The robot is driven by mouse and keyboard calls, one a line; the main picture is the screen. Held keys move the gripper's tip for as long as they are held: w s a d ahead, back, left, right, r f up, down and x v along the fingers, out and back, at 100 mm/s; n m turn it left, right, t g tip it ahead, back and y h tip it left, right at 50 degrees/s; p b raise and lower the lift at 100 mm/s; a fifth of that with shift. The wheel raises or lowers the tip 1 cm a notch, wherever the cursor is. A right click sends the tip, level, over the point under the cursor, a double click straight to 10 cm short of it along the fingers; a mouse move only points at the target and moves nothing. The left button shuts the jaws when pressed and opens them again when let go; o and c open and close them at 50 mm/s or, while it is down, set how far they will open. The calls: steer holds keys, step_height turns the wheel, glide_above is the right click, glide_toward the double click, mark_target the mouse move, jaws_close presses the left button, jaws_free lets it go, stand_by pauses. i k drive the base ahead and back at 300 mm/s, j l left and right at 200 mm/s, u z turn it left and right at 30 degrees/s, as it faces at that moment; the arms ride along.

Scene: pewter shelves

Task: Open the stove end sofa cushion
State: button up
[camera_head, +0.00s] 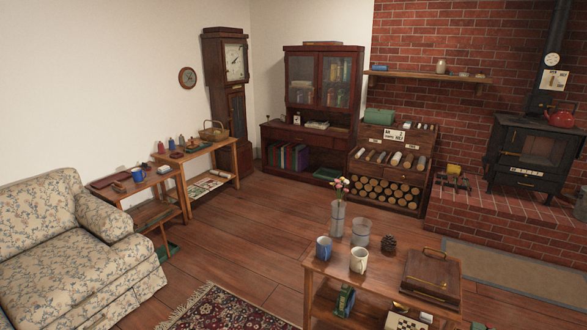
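The floral sofa stands at the left edge of the camera_head view, cut off by the frame. Its near visible seat cushion (75,265) lies flat and looks closed, between the back cushion (38,210) and the rolled arm (112,217). The black stove (532,152) stands on the brick hearth at the far right. My gripper is not in view, so its state and its distance from the cushion are hidden.
A low wooden table (385,283) with mugs, a vase and a brown case stands at front right. A patterned rug (230,312) lies at the bottom. Small side tables (160,187) stand beyond the sofa arm. The wooden floor (255,225) between is clear.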

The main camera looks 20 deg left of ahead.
mark_target(40, 284)
steer(key=i+j+u, duration=0.2)
steer(key=i+u, duration=0.25)
steer(key=i, duration=0.2)
steer(key=i+u, duration=0.4)
steer(key=i, duration=0.3)
steer(key=i+l+u, duration=0.25)
steer(key=i+u, duration=0.2)
steer(key=i, duration=0.2)
steer(key=i+j+u, duration=0.15)
steer(key=i+u, duration=0.25)
steer(key=i, duration=0.55)
steer(key=i+l+u, duration=0.15)
steer(key=i+u, duration=0.2)
steer(key=i, duration=0.55)
steer(key=i+j, duration=0.4)
steer(key=i, duration=0.25)
steer(key=z, duration=0.05)
